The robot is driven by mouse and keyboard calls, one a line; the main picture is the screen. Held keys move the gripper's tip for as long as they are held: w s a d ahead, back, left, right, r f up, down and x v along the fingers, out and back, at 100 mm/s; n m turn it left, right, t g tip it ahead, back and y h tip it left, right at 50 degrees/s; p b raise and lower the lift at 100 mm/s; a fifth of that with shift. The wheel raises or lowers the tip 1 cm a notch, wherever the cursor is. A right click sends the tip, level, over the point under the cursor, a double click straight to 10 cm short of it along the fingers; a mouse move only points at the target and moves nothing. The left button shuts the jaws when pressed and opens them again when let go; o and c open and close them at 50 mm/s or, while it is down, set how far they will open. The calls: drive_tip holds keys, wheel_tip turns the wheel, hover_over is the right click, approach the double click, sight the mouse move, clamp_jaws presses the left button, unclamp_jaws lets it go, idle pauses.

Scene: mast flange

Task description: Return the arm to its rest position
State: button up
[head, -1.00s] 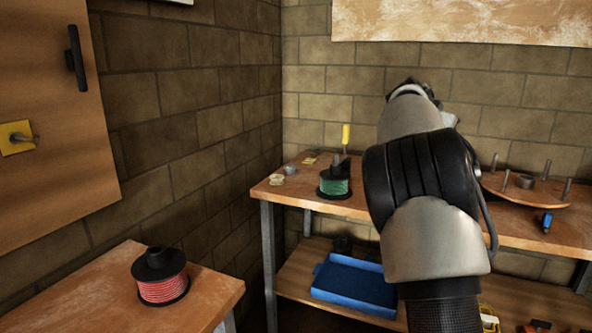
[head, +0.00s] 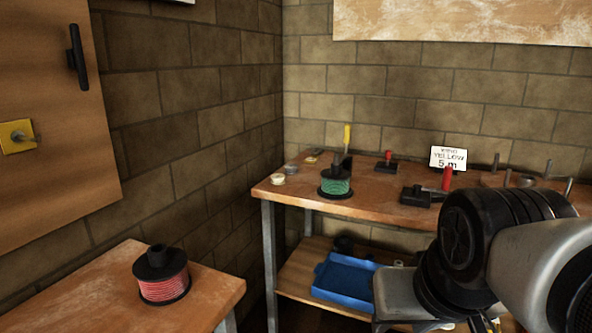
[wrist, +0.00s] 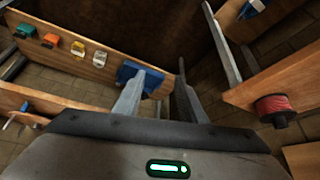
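My arm (head: 470,240) is folded low at the lower right of the head view, in front of the workbench. My gripper (wrist: 160,78) shows in the wrist view with its two fingers apart and nothing between them. In the head view I cannot make out its fingers.
The workbench (head: 283,193) bears a green spool (head: 335,182), a sign (head: 448,158) and a red-handled tool (head: 447,178). The blue tray (head: 345,279) is on its lower shelf. A red spool (head: 162,278) stands on the left table (head: 90,300). Floor shows between the furniture.

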wheel_tip(320, 180, up, 27)
drive_tip(key=s+p, duration=0.1)
drive_tip(key=p, duration=2.7)
drive_tip(key=shift+s+a+f, duration=0.15)
drive_tip(key=shift+s+a, duration=0.05)
drive_tip(key=shift+s, duration=0.05)
